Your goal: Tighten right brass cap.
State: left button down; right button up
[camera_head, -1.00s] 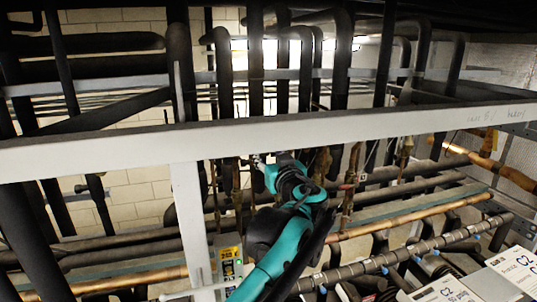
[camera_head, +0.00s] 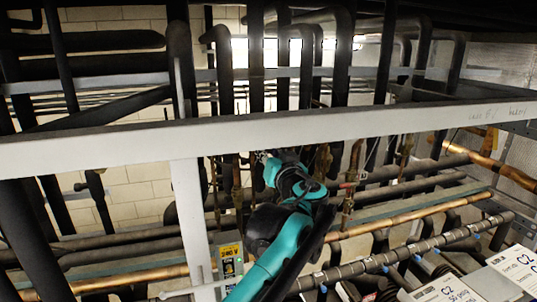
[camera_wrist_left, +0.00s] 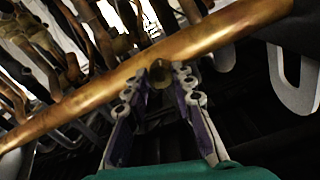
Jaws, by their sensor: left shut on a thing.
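The brass cap (camera_wrist_left: 160,76) shows in the left wrist view as a small, dark round brass piece in front of the copper pipe (camera_wrist_left: 100,90). My left gripper (camera_wrist_left: 160,70) has its two fingertips on either side of the cap and is shut on it. In the head view my teal left arm reaches up from the bottom, past the white beam's post, and my left gripper (camera_head: 260,157) is small among the pipes behind the beam. The cap cannot be made out there. My right gripper is not in view.
A white horizontal beam (camera_head: 330,128) crosses the head view, with an upright post (camera_head: 187,210) below it left of my arm. Dark insulated pipes crowd the back. Copper pipes (camera_head: 420,212) run lower across the rack. Labelled white boxes (camera_head: 517,266) stand at lower right.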

pick_arm(q)
jog(key=shift+m, duration=1.6)
jog(key=c, duration=1.3)
grip_release()
jog(key=shift+w, duration=0.1)
jog(key=v, duration=1.2)
